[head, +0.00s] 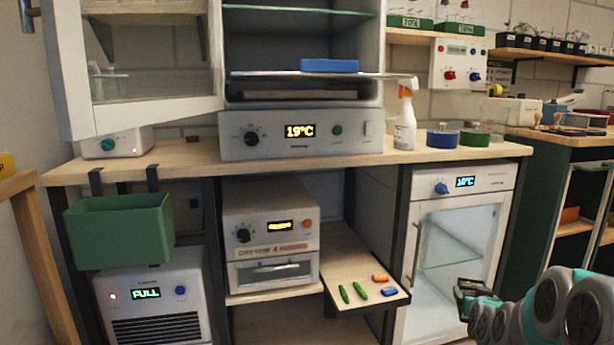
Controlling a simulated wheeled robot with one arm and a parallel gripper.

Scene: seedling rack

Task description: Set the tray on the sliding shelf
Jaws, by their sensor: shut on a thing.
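A flat blue tray-like block (330,66) lies on a thin shelf (270,75) that juts forward out of the open cabinet above the 19°C control panel. A wooden board (360,262) is also pulled out under the bench and has small items on it. I cannot tell which of the two is the sliding shelf. My gripper (468,298) is at the lower right, in front of the small glass-door fridge and far from the blue block. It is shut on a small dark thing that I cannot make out.
The cabinet's glass door (150,60) stands open to the left. A green bin (120,230) hangs at the left. The fridge door (445,260) looks shut.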

